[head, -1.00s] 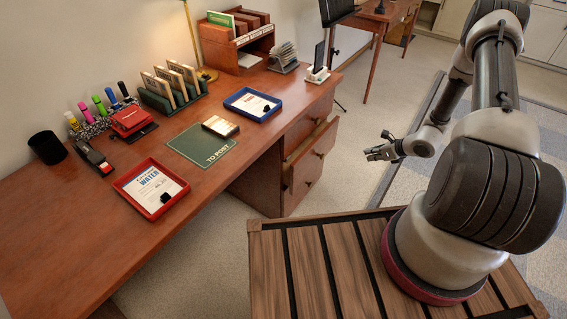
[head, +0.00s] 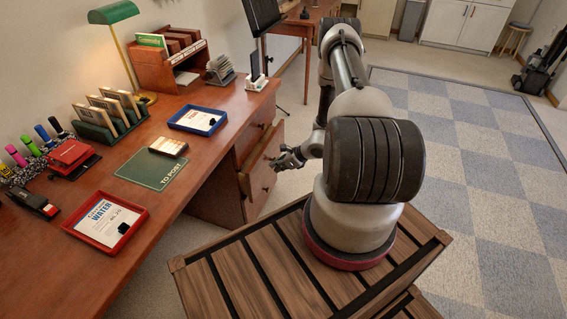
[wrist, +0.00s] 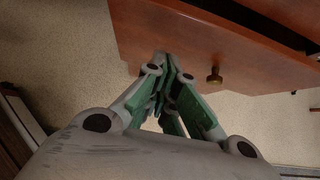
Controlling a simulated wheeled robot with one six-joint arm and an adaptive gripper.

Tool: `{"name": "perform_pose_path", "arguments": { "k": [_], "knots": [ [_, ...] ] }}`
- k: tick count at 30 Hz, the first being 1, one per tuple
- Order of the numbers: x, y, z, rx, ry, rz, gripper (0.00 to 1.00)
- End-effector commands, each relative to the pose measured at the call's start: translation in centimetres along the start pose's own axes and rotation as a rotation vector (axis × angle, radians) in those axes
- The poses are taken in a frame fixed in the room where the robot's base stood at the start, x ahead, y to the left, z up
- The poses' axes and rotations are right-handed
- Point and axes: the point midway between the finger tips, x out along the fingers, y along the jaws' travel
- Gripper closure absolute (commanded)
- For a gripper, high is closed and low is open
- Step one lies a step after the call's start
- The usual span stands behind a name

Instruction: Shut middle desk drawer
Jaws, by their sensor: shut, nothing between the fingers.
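The middle drawer (head: 257,176) of the wooden desk stands pulled out from the pedestal, its inside partly visible from above. My gripper (head: 279,161) is beside the drawer front. In the wrist view my gripper (wrist: 166,68) has its green-padded fingers together and empty. The fingertips overlap the drawer front's lower part; I cannot tell whether they touch it.
The desk top (head: 115,225) holds a red tray (head: 106,221), a blue tray (head: 197,120), a green mat (head: 148,172) and a lamp (head: 114,13). My base's slatted deck is close to the desk. Open checkered carpet (head: 480,200) lies to the right.

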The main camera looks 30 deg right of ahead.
Motion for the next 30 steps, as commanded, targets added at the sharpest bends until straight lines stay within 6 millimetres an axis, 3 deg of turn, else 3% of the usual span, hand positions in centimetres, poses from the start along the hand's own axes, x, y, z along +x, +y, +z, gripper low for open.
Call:
{"name": "perform_pose_path", "arguments": {
  "k": [3,7,24,30],
  "knots": [
    [2.3,0.0,0.4,-0.004,0.0,0.001,1.0],
    [3.5,0.0,1.8,-0.004,0.0,0.001,1.0],
    [4.6,0.0,3.0,-0.001,0.0,0.0,1.0],
    [6.9,0.0,5.3,-0.004,0.0,0.002,1.0]
  ]
}}
